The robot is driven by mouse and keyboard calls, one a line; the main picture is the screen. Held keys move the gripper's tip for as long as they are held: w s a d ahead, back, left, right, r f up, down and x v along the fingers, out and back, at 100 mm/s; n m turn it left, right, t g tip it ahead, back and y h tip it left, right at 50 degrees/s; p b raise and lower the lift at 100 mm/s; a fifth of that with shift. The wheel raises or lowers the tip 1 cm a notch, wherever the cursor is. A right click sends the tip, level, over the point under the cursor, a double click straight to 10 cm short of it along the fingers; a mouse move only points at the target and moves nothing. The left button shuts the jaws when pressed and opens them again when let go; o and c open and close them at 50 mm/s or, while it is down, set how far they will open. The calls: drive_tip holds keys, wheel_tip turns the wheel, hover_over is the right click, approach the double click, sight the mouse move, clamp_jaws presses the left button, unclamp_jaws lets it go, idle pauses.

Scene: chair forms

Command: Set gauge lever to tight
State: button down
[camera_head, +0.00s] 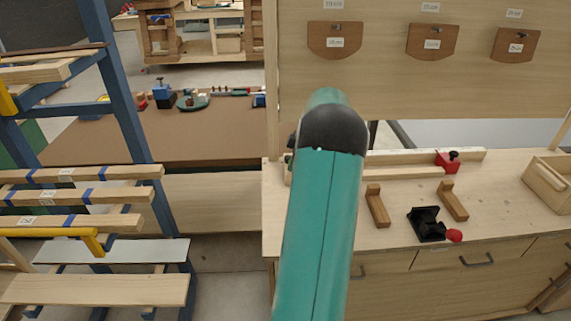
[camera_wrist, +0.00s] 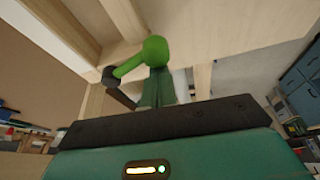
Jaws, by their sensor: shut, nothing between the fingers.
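In the wrist view a bright green lever (camera_wrist: 131,64) with a round ball end (camera_wrist: 155,50) runs up and to the right from a dark pivot (camera_wrist: 109,77), beside pale wooden boards. I take it for the gauge lever. My gripper (camera_wrist: 157,72) shows as dark green fingers, closed together and empty, with the tips at or just below the ball end. I cannot tell whether they touch it. No setting marks are readable. In the head view my teal arm hides the gripper and the lever.
In the head view a workbench (camera_head: 400,255) holds wooden rails, a red stop block (camera_head: 447,162), two wooden blocks and a black clamp (camera_head: 427,224) with a red knob. A wooden panel (camera_head: 380,85) stands above. A blue rack (camera_head: 127,100) with boards is at left.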

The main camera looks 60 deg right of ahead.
drive_tip(key=d+n, duration=0.1)
drive_tip(key=s+d+n, duration=0.1)
drive_tip(key=n, duration=0.1)
drive_tip(key=shift+s+n+g+y, duration=0.3)
drive_tip(key=shift+g+y, duration=0.1)
drive_tip(key=d+n, duration=0.2)
drive_tip(key=n, duration=0.1)
drive_tip(key=shift+s+g+y, duration=0.4)
drive_tip(key=shift+d+n, duration=0.2)
drive_tip(key=shift+n, duration=0.2)
drive_tip(key=shift+s+d, duration=0.1)
drive_tip(key=shift+d, duration=0.75)
drive_tip(key=v, duration=0.7)
drive_tip(key=shift+r, duration=0.2)
